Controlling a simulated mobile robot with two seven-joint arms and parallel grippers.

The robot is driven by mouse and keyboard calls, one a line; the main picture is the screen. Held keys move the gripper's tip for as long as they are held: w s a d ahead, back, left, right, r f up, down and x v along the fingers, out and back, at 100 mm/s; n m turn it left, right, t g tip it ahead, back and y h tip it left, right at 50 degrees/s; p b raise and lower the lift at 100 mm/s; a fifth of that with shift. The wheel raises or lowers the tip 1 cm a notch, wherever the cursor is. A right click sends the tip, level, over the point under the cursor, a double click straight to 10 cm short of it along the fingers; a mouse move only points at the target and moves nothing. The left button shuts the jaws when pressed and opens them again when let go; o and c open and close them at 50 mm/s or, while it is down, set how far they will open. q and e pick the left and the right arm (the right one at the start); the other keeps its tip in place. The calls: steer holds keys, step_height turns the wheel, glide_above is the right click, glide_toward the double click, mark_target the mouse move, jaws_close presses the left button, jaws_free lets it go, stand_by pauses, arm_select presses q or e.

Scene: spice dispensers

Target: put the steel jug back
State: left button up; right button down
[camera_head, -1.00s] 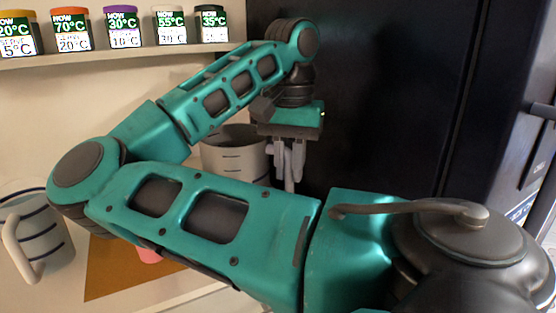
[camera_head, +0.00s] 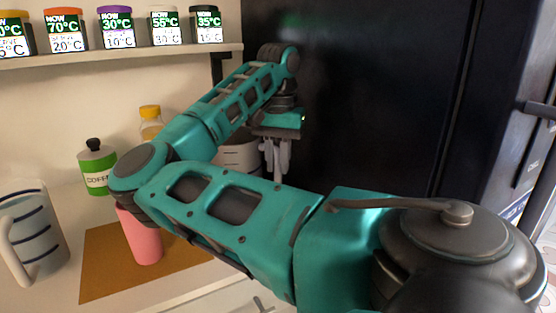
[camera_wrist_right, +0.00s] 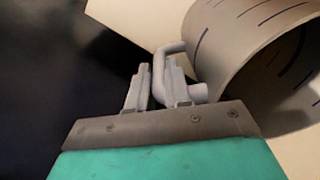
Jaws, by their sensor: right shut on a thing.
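The steel jug (camera_head: 240,156) is a grey cylinder with dark level marks. In the head view it stands out partly from behind my right arm, beside a tall dark panel. My right gripper (camera_head: 276,150) is at its right side, pointing down. In the right wrist view, the jug's open body (camera_wrist_right: 240,45) is at the upper right and looks empty where I can see in. The jaws of my right gripper (camera_wrist_right: 155,82) are shut on its grey handle. The jug's base is hidden, so I cannot tell whether it touches the counter. My left gripper is out of view.
A striped white jug (camera_head: 32,235) stands at left. A green coffee jar (camera_head: 97,170) and a yellow-capped bottle (camera_head: 150,120) stand behind. Labelled jars line a shelf (camera_head: 120,55). The dark panel (camera_head: 370,100) bounds the right.

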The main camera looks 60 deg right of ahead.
steer(key=shift+f, duration=0.1)
steer(key=c, duration=1.1)
jaws_free()
steer(key=shift+o, duration=0.2)
steer(key=shift+r, duration=0.45)
step_height(320, 180, up, 12)
steer(key=shift+f+p, duration=0.25)
steer(key=shift+p, duration=0.95)
